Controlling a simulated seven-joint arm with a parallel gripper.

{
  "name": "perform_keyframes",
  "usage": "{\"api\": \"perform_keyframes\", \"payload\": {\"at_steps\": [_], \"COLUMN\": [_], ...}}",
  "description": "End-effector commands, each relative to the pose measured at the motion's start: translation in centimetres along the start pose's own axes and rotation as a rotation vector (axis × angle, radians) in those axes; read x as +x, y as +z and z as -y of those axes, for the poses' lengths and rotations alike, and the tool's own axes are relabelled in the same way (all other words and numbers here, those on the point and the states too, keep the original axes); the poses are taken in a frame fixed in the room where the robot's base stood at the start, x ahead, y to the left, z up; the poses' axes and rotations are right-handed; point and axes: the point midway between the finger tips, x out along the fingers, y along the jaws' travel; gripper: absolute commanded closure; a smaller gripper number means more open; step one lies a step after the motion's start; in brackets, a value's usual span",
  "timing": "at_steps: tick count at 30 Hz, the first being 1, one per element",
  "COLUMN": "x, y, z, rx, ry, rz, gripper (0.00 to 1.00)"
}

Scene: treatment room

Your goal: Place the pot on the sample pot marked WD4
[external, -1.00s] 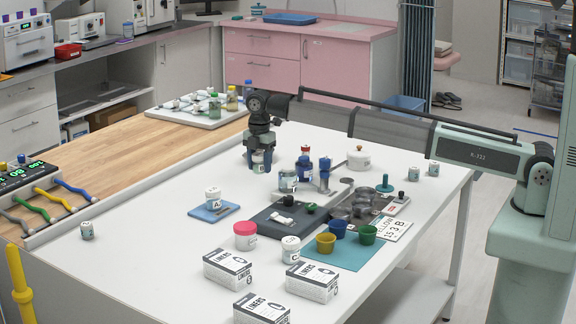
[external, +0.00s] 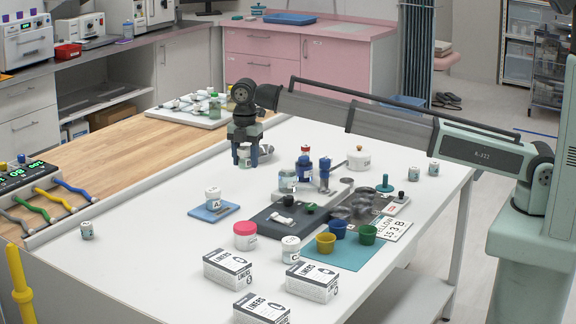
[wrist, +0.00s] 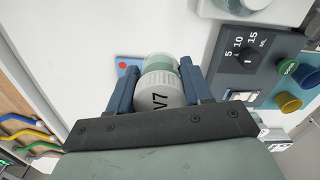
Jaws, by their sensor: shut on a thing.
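My gripper (external: 245,160) is shut on a small white-lidded pot (external: 243,152) and holds it above the back left part of the white table. In the wrist view, the held pot (wrist: 158,95) sits between the blue fingers, with "V7" readable on its lid. A similar white-lidded pot (external: 213,196) stands upright on a blue pad (external: 203,214), nearer the camera and left of my gripper. Part of the blue pad (wrist: 123,68) with a red dot shows behind the held pot in the wrist view. I cannot read WD4 on any pot.
Other small pots stand at the left (external: 87,231), front middle (external: 291,250) and right (external: 414,173). Table between gripper and pad is clear.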

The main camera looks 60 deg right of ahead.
Motion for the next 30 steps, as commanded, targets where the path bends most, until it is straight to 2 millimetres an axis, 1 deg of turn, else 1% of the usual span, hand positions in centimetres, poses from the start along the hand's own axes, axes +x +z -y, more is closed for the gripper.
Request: {"api": "perform_keyframes", "payload": {"at_steps": [1,2,3,5,6,12,15,18,24,26,30], "x": [-0.3,-0.5,-0.8,-1.1,-1.4,-2.8,-3.4,-4.0,-5.1,-5.5,-5.5], "y": [-2.4,-3.7,-5.3,-7.7,-9.4,-17.1,-20.1,-22.6,-26.2,-26.1,-25.8], "z": [0.4,0.7,1.0,1.6,2.1,4.7,6.0,7.3,9.5,9.7,10.0], "rx": [-0.028,-0.042,-0.061,-0.089,-0.108,-0.200,-0.236,-0.260,-0.254,-0.209,-0.110], "ry": [0.000,0.000,0.000,0.000,0.000,0.001,0.000,0.000,0.001,0.001,0.000], "rz": [0.000,0.000,0.000,0.000,0.000,0.000,0.000,0.000,0.000,0.000,0.000], "gripper": [0.81,0.81,0.81,0.81,0.81,0.81,0.81,0.81,0.81,0.81,0.81]}}
